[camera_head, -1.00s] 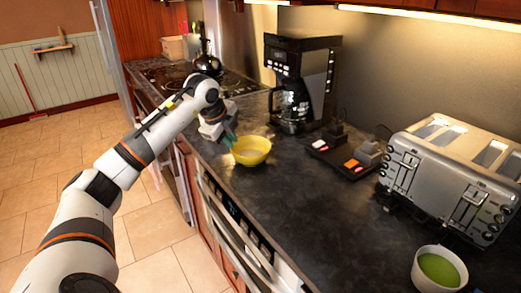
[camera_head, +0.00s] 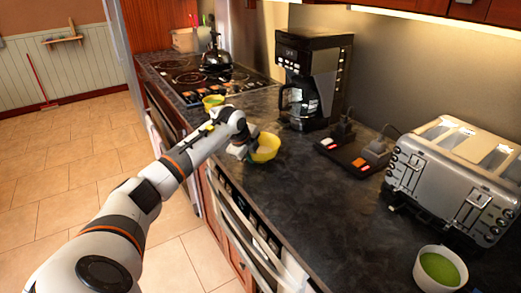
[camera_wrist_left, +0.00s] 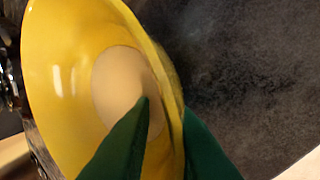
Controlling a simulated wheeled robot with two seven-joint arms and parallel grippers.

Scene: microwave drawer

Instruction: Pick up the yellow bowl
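The yellow bowl (camera_head: 268,145) is at the counter's front edge in the head view, looking tilted, its left side partly hidden by my left gripper (camera_head: 241,149). In the left wrist view the bowl (camera_wrist_left: 75,75) fills the left half, with its pale inner bottom in sight. The green fingers of my left gripper (camera_wrist_left: 165,108) straddle the bowl's wall, one inside and one outside. The gap between them is narrow, and they look shut on the wall. I cannot tell whether the bowl touches the counter. My right gripper is not in view.
A coffee maker (camera_head: 313,80) stands behind the bowl. A dark tray (camera_head: 352,155) and a toaster (camera_head: 455,180) are to the right. A white bowl with green content (camera_head: 440,268) is at the front right. A smaller yellow bowl (camera_head: 213,101) sits near the cooktop (camera_head: 190,78).

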